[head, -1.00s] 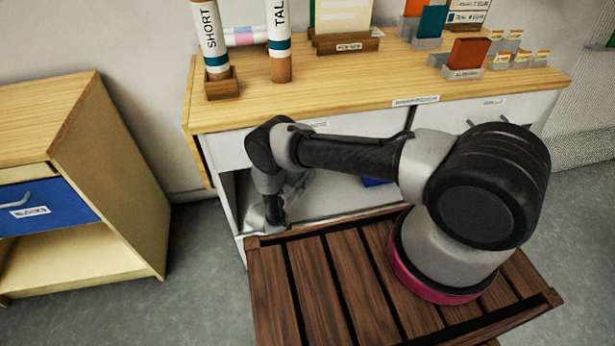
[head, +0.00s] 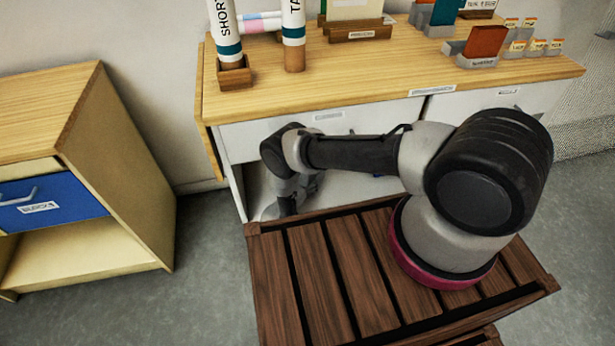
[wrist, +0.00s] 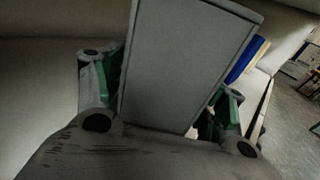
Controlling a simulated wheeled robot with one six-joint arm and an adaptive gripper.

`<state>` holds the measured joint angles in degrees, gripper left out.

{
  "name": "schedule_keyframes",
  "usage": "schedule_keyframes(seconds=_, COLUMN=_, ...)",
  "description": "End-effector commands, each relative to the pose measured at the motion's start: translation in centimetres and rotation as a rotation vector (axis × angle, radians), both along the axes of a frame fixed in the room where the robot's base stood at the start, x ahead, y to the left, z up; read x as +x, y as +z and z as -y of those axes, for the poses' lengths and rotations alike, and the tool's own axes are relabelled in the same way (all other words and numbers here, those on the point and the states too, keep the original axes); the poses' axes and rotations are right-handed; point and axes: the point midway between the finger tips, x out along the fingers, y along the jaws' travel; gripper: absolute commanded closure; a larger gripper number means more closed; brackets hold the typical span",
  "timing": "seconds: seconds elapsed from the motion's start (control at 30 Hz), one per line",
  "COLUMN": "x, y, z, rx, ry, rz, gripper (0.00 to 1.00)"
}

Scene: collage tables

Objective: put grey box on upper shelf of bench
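The grey box (wrist: 185,60) fills the middle of the wrist view as a flat, tilted panel with a darker rim. My gripper (wrist: 160,88) has one finger on each side of it, with the green pads against or very near its sides; it looks shut on the box. In the head view the box is hidden. The bench (head: 400,88) has a wooden top, white drawers and an open white shelf space (head: 345,192) below them. My wrist reaches down at the left front of that space, and my fingers are hidden there.
A blue item shows beside the box in the wrist view (wrist: 246,60). Tubes (head: 293,40), holders and a red card block (head: 485,42) stand on the bench top. A wooden cabinet with a blue drawer (head: 50,200) stands left, with grey floor between.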

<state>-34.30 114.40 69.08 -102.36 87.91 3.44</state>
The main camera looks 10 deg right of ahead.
Motion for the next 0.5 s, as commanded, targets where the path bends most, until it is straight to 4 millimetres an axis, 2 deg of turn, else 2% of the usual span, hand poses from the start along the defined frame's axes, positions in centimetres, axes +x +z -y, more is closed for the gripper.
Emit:
schedule_keyframes(seconds=0.33, x=0.0, y=0.4, z=0.0, rx=0.0, ry=0.0, rz=0.0, gripper=0.27)
schedule_keyframes(seconds=0.5, x=-1.9, y=0.4, z=-2.0, rx=-0.001, ry=0.006, rz=-0.001, gripper=0.27)
